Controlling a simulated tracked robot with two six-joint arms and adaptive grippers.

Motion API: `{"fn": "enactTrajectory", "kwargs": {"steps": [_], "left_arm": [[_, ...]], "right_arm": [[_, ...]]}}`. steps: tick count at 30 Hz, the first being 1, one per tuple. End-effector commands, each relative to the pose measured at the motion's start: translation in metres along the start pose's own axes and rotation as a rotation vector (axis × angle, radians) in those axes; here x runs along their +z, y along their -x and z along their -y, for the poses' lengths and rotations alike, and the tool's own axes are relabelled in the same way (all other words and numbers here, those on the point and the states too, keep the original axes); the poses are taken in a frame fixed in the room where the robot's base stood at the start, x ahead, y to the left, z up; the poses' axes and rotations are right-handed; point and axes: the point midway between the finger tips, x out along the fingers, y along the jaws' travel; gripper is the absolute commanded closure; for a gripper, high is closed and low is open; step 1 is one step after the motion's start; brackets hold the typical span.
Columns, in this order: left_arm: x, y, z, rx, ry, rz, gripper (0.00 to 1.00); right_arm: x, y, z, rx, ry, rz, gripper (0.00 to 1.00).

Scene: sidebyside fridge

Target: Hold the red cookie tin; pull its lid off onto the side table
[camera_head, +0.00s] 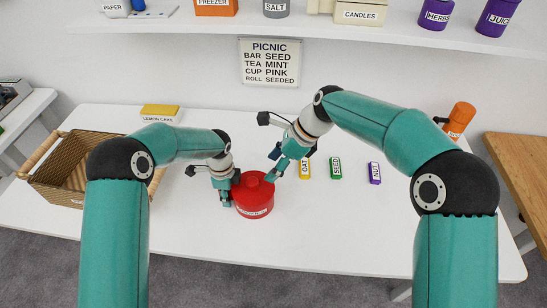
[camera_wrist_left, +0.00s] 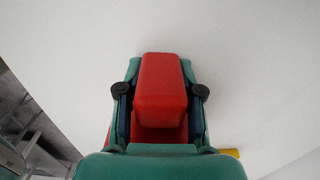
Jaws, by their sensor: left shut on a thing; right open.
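The red cookie tin (camera_head: 256,207) stands upright on the white table, with its red lid (camera_head: 262,183) and raised middle on top. My left gripper (camera_head: 229,192) is shut on the tin at its left side. In the left wrist view a red block-like part of the tin (camera_wrist_left: 162,80) sits between the fingers of my left gripper (camera_wrist_left: 160,112). My right gripper (camera_head: 275,167) is open, just behind and right of the lid. I cannot tell whether it touches the lid. The left gripper hides the tin's left side.
A wicker basket (camera_head: 72,150) and a yellow box (camera_head: 160,112) are at the left. Oat (camera_head: 305,169), seed (camera_head: 336,168) and nut (camera_head: 375,173) bars lie right of the tin. The table front right is clear.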

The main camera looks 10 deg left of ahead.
Motion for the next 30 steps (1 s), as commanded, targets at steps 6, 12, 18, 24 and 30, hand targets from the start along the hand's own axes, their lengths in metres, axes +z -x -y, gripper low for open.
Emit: {"fn": "enactTrajectory", "kwargs": {"steps": [6,12,18,24,30], "left_arm": [[0.0,0.0,0.0,0.001,0.0,0.0,1.0],[0.0,0.0,0.0,0.001,0.0,0.0,1.0],[0.0,0.0,0.0,0.0,-0.001,0.0,1.0],[-0.001,0.0,0.0,0.0,-0.001,0.0,1.0],[-0.001,0.0,0.0,0.0,-0.001,0.0,1.0]], "right_arm": [[0.008,0.001,0.009,-0.029,0.026,-0.005,0.35],[0.008,-0.027,0.009,-0.026,0.025,-0.005,0.35],[0.008,-0.064,0.009,-0.026,0.025,-0.004,0.35],[0.007,-0.094,0.011,-0.028,0.024,-0.004,0.35],[0.007,-0.108,0.012,-0.031,0.024,-0.003,0.35]]}}
